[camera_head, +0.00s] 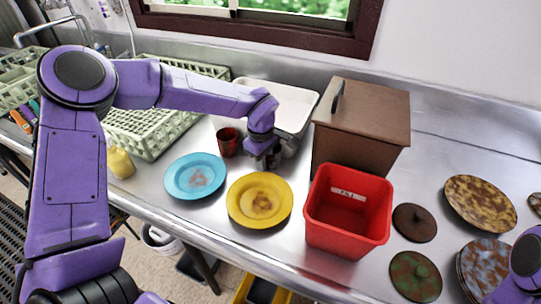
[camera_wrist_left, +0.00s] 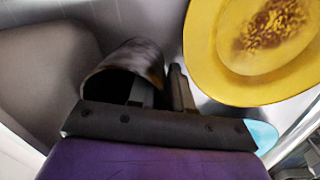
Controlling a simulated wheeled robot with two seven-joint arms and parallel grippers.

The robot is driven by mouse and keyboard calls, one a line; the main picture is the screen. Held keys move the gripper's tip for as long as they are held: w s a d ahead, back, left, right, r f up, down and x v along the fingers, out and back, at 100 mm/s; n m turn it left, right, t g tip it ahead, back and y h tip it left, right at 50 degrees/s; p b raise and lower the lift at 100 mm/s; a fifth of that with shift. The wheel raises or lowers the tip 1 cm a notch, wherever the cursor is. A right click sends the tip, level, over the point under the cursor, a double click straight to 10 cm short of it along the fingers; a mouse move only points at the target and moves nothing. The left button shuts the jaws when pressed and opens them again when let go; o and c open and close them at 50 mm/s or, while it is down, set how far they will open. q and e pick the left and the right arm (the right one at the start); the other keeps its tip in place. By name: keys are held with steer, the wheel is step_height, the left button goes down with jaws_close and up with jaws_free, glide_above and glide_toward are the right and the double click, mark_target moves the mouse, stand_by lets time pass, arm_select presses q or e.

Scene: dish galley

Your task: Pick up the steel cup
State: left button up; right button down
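The steel cup (camera_wrist_left: 123,58) is a grey, shiny cup, tipped towards the camera in the left wrist view with its dark mouth facing me. In the head view it is mostly hidden behind my left gripper (camera_head: 268,160), near the white tub. In the left wrist view, one finger of my left gripper (camera_wrist_left: 161,92) is inside the cup's mouth and the other is outside its wall. The fingers are close together, with the cup's wall between them. I cannot tell whether the cup is clear of the counter. My right gripper is out of view; only part of that arm shows.
A yellow plate (camera_head: 237,206) and a blue plate (camera_head: 175,184) lie in front. A dark red cup (camera_head: 228,142) stands left. A white tub (camera_head: 303,94) is behind. A brown box (camera_head: 374,97) and red bin (camera_head: 347,241) stand right. A green rack (camera_head: 152,147) is far left.

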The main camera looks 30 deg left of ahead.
arm_select(q)
steer(key=shift+s, duration=0.1)
jaws_close()
